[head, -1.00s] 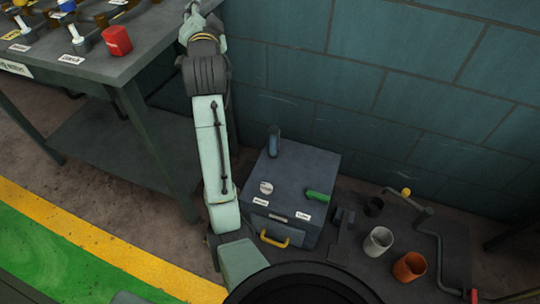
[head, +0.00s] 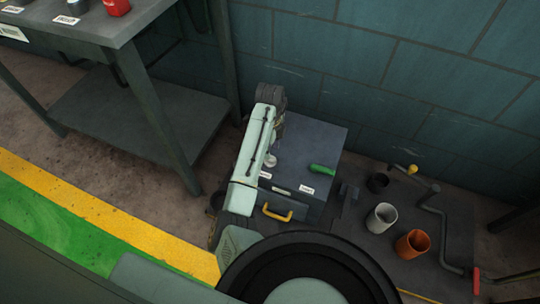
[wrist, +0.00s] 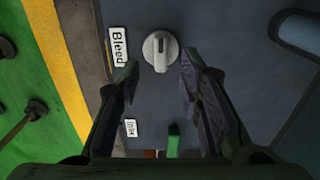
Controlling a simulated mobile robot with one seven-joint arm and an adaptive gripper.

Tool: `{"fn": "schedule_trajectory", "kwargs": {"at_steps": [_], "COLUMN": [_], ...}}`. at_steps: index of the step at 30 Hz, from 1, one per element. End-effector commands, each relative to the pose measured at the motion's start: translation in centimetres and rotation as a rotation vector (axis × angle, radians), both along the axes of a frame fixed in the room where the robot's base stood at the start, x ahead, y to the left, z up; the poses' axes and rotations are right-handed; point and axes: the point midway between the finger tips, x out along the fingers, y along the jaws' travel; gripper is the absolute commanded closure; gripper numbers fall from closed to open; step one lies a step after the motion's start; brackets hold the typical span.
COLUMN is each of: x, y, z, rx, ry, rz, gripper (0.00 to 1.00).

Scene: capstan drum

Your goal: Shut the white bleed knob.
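The white bleed knob (wrist: 160,50) is a round dial with a raised grip bar, set on a dark grey box (head: 318,143) beside a "Bleed" label (wrist: 119,46). In the wrist view the bar runs roughly up and down the picture. The knob also shows in the head view (head: 270,160), partly covered by my arm. My gripper (wrist: 160,66) is open and empty, its fingertips on either side of the knob's lower edge in the wrist view. I cannot tell how far above the knob it is.
A green lever (head: 321,170) by a second label and a blue cylinder (wrist: 303,33) are on the same box. A yellow handle (head: 277,213) is on its front. Grey (head: 381,217) and orange (head: 412,245) cups and a crank (head: 437,215) stand right. A table (head: 85,25) is upper left.

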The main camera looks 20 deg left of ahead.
Motion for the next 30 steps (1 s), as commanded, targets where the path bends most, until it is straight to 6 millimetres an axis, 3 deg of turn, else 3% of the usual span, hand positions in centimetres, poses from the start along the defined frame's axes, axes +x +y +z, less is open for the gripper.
{"fn": "schedule_trajectory", "kwargs": {"at_steps": [3,9,20,30], "x": [-0.1,0.0,0.0,0.1], "y": [0.0,0.0,0.0,0.0], "z": [-2.2,-4.3,-4.7,-4.7], "rx": [-0.001,0.001,0.001,0.001], "ry": [0.001,-0.002,-0.003,-0.003], "rz": [0.001,0.002,0.002,0.002], "gripper": [0.67,0.67,0.67,0.89]}}
